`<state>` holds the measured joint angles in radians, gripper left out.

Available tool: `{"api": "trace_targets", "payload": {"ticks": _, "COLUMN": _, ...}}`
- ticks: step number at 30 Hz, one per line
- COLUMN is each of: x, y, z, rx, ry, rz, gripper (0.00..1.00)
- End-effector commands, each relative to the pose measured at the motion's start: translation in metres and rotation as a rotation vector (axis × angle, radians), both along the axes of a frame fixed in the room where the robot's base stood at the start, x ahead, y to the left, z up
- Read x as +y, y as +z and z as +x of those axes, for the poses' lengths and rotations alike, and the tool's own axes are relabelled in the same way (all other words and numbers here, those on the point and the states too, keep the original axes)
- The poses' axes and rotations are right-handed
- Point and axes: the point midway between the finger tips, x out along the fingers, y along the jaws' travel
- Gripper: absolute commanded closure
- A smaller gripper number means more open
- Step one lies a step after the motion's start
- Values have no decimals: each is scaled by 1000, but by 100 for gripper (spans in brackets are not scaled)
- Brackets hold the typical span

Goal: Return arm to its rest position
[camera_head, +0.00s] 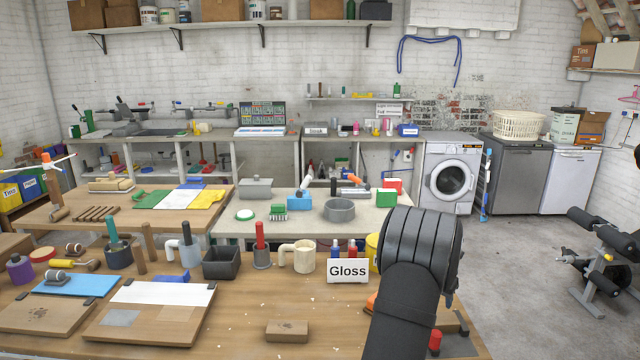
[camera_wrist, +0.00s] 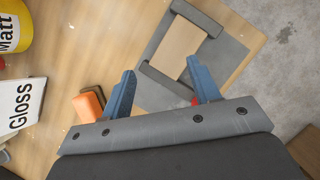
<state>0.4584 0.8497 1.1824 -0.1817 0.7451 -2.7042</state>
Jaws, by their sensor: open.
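My gripper (camera_wrist: 161,66) shows in the wrist view with its two blue fingers apart and nothing between them. It hangs over the right end of the wooden workbench (camera_head: 240,325), facing down. Below the fingers lie a dark grey frame-like piece (camera_wrist: 157,37) and a flat grey mat (camera_wrist: 220,62). An orange object (camera_wrist: 90,104) lies just left of the left finger.
A white Gloss sign (camera_head: 348,271) and a yellow tin (camera_head: 373,250) stand close left of my arm. A cream mug (camera_head: 299,256), a black box (camera_head: 221,263) and a small wooden block (camera_head: 287,331) are further left. Open concrete floor (camera_head: 520,270) lies to the right.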

Motion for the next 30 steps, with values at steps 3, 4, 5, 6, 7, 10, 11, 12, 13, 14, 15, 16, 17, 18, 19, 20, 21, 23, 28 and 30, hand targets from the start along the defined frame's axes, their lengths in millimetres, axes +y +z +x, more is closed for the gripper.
{"api": "trace_targets", "payload": {"ticks": 3, "x": -1, "y": -17, "z": 0, "rx": 0, "ry": -1, "rz": 0, "gripper": 44}}
{"api": "trace_targets", "payload": {"ticks": 4, "x": -1, "y": -20, "z": 0, "rx": 0, "ry": -1, "rz": 0, "gripper": 44}}
{"api": "trace_targets", "payload": {"ticks": 5, "x": 0, "y": -23, "z": 0, "rx": 1, "ry": -1, "rz": 0, "gripper": 44}}
{"api": "trace_targets", "payload": {"ticks": 6, "x": 0, "y": -26, "z": 0, "rx": 0, "ry": -1, "rz": 0, "gripper": 44}}
{"api": "trace_targets", "payload": {"ticks": 7, "x": -1, "y": -27, "z": 0, "rx": 0, "ry": -1, "rz": 0, "gripper": 44}}
{"api": "trace_targets", "payload": {"ticks": 10, "x": -1, "y": -31, "z": 0, "rx": -2, "ry": -1, "rz": -1, "gripper": 44}}
{"api": "trace_targets", "payload": {"ticks": 11, "x": -1, "y": -31, "z": 0, "rx": -2, "ry": -1, "rz": -1, "gripper": 44}}
{"api": "trace_targets", "payload": {"ticks": 12, "x": -1, "y": -31, "z": 0, "rx": -2, "ry": -1, "rz": -1, "gripper": 44}}
{"api": "trace_targets", "payload": {"ticks": 13, "x": -1, "y": -31, "z": 0, "rx": -2, "ry": -1, "rz": -1, "gripper": 44}}
{"api": "trace_targets", "payload": {"ticks": 14, "x": -1, "y": -31, "z": 0, "rx": -2, "ry": -1, "rz": -1, "gripper": 44}}
{"api": "trace_targets", "payload": {"ticks": 15, "x": -1, "y": -31, "z": 0, "rx": -2, "ry": -2, "rz": -1, "gripper": 44}}
{"api": "trace_targets", "payload": {"ticks": 16, "x": -1, "y": -31, "z": 0, "rx": -2, "ry": -2, "rz": -1, "gripper": 44}}
{"api": "trace_targets", "payload": {"ticks": 17, "x": -1, "y": -32, "z": 0, "rx": -2, "ry": -2, "rz": -1, "gripper": 44}}
{"api": "trace_targets", "payload": {"ticks": 18, "x": -1, "y": -32, "z": 0, "rx": -2, "ry": -2, "rz": -1, "gripper": 44}}
{"api": "trace_targets", "payload": {"ticks": 19, "x": -1, "y": -31, "z": 0, "rx": -2, "ry": -2, "rz": -1, "gripper": 38}}
{"api": "trace_targets", "payload": {"ticks": 20, "x": -1, "y": -31, "z": 0, "rx": -2, "ry": -2, "rz": -1, "gripper": 32}}
{"api": "trace_targets", "payload": {"ticks": 21, "x": -1, "y": -31, "z": 0, "rx": -2, "ry": -2, "rz": -1, "gripper": 24}}
{"api": "trace_targets", "payload": {"ticks": 23, "x": -1, "y": -31, "z": 0, "rx": -1, "ry": -2, "rz": 0, "gripper": 13}}
{"api": "trace_targets", "payload": {"ticks": 28, "x": -9, "y": -36, "z": -13, "rx": 0, "ry": -81, "rz": 47, "gripper": 0}}
{"api": "trace_targets", "payload": {"ticks": 30, "x": -21, "y": -42, "z": -32, "rx": -1, "ry": -205, "rz": 122, "gripper": 0}}
